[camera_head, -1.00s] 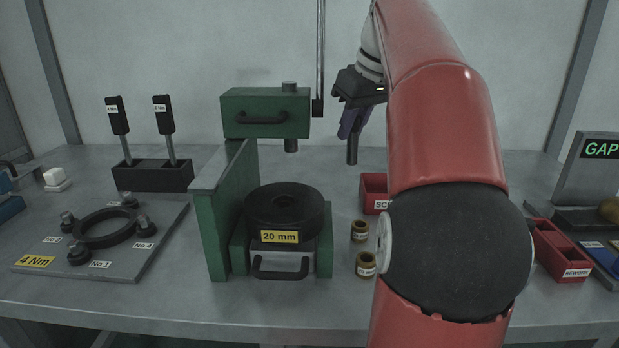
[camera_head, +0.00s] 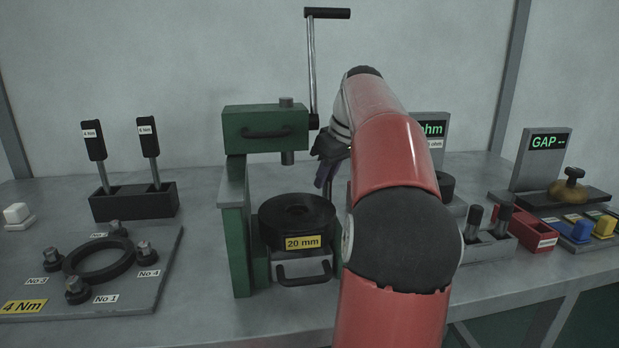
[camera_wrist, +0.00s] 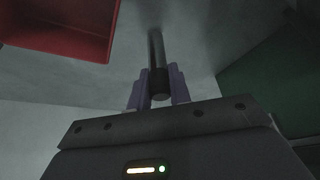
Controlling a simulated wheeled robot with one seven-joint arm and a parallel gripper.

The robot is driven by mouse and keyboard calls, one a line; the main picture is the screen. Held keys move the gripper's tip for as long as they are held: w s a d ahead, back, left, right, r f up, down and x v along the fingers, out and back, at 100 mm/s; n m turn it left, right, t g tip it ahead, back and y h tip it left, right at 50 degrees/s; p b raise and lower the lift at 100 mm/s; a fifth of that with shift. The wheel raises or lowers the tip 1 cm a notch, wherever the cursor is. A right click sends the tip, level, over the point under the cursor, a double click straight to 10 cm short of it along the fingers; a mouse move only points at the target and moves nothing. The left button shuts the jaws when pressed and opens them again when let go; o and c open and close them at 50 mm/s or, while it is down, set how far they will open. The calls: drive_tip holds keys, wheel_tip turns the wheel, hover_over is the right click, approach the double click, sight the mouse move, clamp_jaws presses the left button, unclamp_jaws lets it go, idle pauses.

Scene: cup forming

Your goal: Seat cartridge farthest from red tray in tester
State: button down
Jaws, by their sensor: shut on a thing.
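My gripper (camera_head: 326,172) is just right of the green press, partly behind my red arm. In the wrist view its purple fingers (camera_wrist: 160,88) are shut on a slim cartridge (camera_wrist: 158,80) with a dark collar and a grey metal shaft. The gripper holds the cartridge off the bench; its far end is hard to make out. The tester (camera_head: 432,130) with the green "ohm" display stands behind my arm, which hides much of it. Two dark-topped cartridges (camera_head: 474,222) stand in a grey holder (camera_head: 488,247) at the right. A red tray (camera_head: 535,238) is beside it.
The green press (camera_head: 236,200) with a black 20 mm ring (camera_head: 297,220) stands left of my gripper. A red bin (camera_wrist: 75,25) is near the gripper in the wrist view. The GAP gauge (camera_head: 545,150) is far right; a bolt plate (camera_head: 140,275) is far left.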

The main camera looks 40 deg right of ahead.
drive_tip(key=c, duration=1.3)
unclamp_jaws()
drive_tip(key=shift+f, duration=0.15)
